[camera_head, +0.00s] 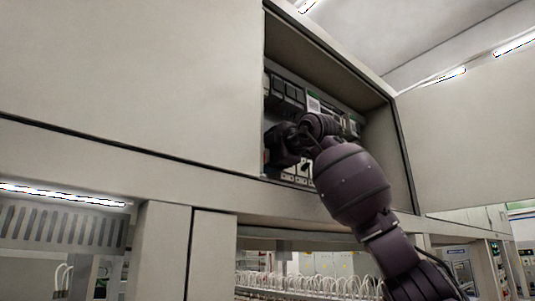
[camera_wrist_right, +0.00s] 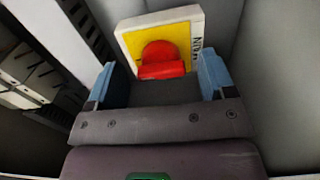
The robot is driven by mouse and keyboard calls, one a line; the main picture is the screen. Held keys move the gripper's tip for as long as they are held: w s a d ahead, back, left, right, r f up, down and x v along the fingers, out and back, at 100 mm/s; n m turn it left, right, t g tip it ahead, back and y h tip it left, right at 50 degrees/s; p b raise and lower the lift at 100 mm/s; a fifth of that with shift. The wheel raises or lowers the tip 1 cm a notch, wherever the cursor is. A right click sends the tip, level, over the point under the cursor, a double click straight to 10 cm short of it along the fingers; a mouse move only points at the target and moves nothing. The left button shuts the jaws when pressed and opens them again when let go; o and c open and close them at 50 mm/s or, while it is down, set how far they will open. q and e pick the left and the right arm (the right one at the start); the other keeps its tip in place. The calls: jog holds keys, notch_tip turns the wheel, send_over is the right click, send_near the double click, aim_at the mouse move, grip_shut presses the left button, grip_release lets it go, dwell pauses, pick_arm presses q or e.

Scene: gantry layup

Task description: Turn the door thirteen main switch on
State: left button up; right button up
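The main switch is a red rotary knob (camera_wrist_right: 162,58) with a bar-shaped grip, on a yellow plate (camera_wrist_right: 135,43) in a white frame. In the right wrist view the grip lies roughly crosswise. My right gripper (camera_wrist_right: 163,78) is open, with one blue finger on each side of the knob. Gaps show between the fingers and the red knob, and nothing is held. In the head view my right arm reaches up into the open cabinet compartment, and its gripper (camera_head: 283,145) is at the left side of the opening. The switch is hidden there. My left gripper is not in view.
The compartment has a frame edge (camera_head: 400,150) close to my right arm. Dark breakers (camera_head: 285,90) and other modules sit on its back wall. A large closed panel (camera_head: 130,75) lies to the left and an open door (camera_head: 470,140) to the right. Terminal rows with white wires (camera_head: 300,284) are below.

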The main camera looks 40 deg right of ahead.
jog(key=s+b, duration=0.1)
jog(key=s, duration=0.9)
jog(key=shift+s+d+b, duration=0.3)
jog(key=shift+s+d, duration=0.1)
dwell(0.3)
